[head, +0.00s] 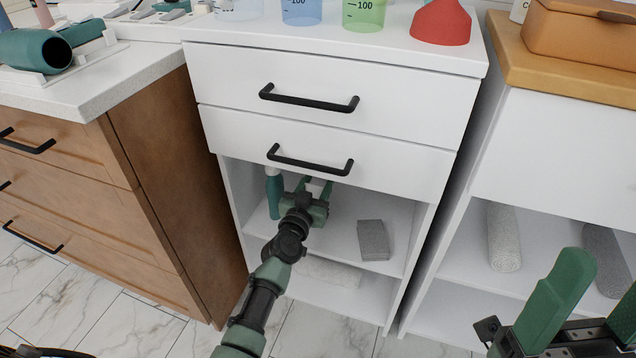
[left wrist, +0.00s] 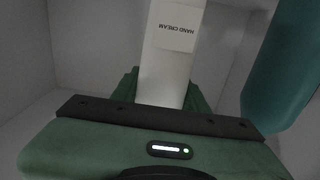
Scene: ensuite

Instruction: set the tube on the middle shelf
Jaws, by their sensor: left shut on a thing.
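The tube is white, lettered "HAND CREAM" (left wrist: 178,42), and stands between the fingers of my left gripper in the left wrist view. My left gripper (head: 308,193) is shut on it inside the open bay of the white cabinet, just below the lower drawer. In the head view the tube is mostly hidden by the gripper and drawer front. The shelf (head: 340,232) in this bay lies below the gripper; whether the tube touches it I cannot tell. My right gripper (head: 594,302) is open and empty at the lower right.
A teal bottle (head: 274,194) stands close to the left of my left gripper; it also shows in the left wrist view (left wrist: 283,65). A grey box (head: 373,240) sits on the shelf's right side. The lower drawer (head: 325,150) overhangs the bay. Shelf between gripper and box is clear.

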